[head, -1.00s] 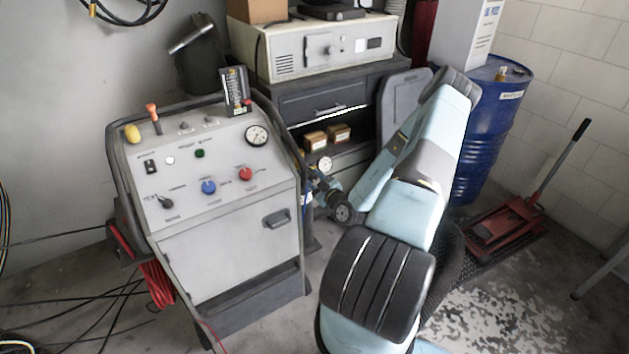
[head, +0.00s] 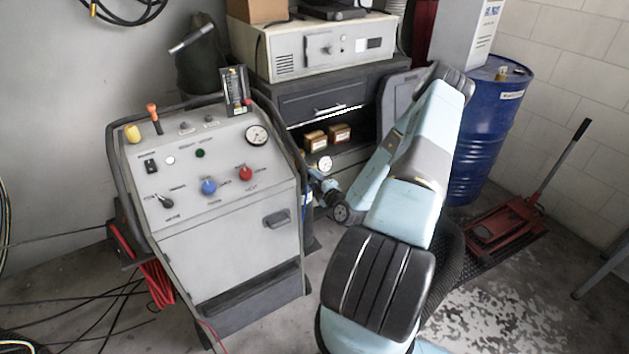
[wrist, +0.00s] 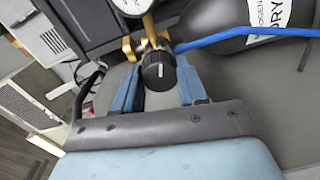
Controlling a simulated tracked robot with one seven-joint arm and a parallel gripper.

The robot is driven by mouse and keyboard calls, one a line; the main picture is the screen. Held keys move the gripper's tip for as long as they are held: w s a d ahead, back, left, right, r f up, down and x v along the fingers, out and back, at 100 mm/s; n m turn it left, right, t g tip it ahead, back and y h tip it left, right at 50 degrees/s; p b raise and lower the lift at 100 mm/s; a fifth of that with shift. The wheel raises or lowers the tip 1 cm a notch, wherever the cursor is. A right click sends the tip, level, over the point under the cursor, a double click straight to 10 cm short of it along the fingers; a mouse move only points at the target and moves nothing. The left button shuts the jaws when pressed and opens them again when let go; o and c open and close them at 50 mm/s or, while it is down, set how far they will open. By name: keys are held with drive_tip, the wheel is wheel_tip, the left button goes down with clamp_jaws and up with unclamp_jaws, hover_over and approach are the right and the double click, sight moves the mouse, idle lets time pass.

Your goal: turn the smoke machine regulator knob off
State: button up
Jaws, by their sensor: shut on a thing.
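The regulator knob (wrist: 158,71) is black and round, with a white mark running nearly upright in the wrist view. It sits on brass fittings (wrist: 140,47) below a round white gauge (wrist: 131,4), which is cut off at the top. My gripper (wrist: 158,82) has its blue fingers on both sides of the knob and is shut on it. In the head view, the gauge (head: 325,163) shows beside the cart, and my gripper (head: 321,186) is just below it. The knob is not clear there.
A dark cylinder (wrist: 225,22) with a white label and a blue hose (wrist: 250,34) lie close to the right finger in the wrist view. The grey smoke machine cart (head: 230,250) stands left of my arm. A dark cabinet (head: 335,103) is behind; a blue drum (head: 485,140) stands right.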

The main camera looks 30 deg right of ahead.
drive_tip(key=n, duration=0.5)
drive_tip(key=shift+s+a+f, duration=0.15)
drive_tip(key=shift+a+f, duration=0.1)
drive_tip(key=n, duration=0.5)
drive_tip(key=shift+d+n+h, duration=0.1)
drive_tip(key=shift+n+h, duration=0.2)
drive_tip(key=shift+n, duration=0.1)
drive_tip(key=n, duration=0.5)
drive_tip(key=shift+f, duration=0.1)
drive_tip(key=n, duration=0.5)
drive_tip(key=shift+d+n, duration=0.15)
drive_tip(key=shift+n, duration=0.15)
drive_tip(key=o, duration=1.1)
drive_tip(key=shift+c, duration=0.2)
drive_tip(key=s, duration=1.3)
drive_tip(key=shift+s, duration=0.3)
